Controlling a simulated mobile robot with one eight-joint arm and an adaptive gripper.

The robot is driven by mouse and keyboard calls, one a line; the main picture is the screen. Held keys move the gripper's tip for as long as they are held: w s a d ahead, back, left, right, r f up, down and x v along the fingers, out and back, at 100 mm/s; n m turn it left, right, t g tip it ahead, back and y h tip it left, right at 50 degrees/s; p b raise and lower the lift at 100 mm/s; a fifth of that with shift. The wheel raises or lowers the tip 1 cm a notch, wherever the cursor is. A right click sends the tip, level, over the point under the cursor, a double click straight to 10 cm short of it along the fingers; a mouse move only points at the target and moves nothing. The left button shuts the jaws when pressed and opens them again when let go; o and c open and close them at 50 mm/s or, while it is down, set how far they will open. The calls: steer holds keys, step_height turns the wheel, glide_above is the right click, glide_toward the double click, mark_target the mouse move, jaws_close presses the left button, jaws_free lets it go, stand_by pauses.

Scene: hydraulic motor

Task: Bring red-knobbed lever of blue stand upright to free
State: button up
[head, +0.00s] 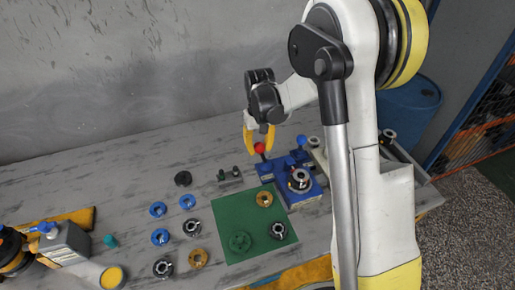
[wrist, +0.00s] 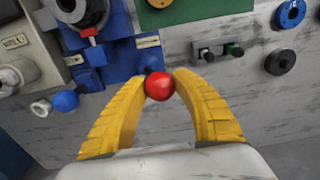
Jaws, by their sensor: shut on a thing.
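The blue stand (head: 302,190) sits on the table at the right edge of the green mat. In the wrist view the stand (wrist: 121,62) is at the upper left. Its lever ends in a red knob (head: 260,147), which shows in the wrist view (wrist: 159,86) between the yellow fingertips. My gripper (head: 259,143) is shut on the red knob, with a finger on either side (wrist: 158,88). The lever's shaft is mostly hidden behind the knob, so its exact tilt is hard to tell. A dark ring part (head: 300,180) sits on the stand.
The green mat (head: 228,214) holds several ring parts. Blue, black and brass rings lie left of it. A small block with two pegs (head: 229,174) stands behind the mat. A blue-knobbed lever (head: 302,140) is close to the right of my gripper.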

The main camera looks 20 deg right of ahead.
steer(key=shift+d, duration=0.15)
steer(key=shift+d+r, duration=0.15)
steer(key=shift+d, duration=1.2)
stand_by(0.6)
steer(key=o, duration=0.8)
steer(key=shift+d, duration=0.15)
steer(key=shift+r, duration=0.1)
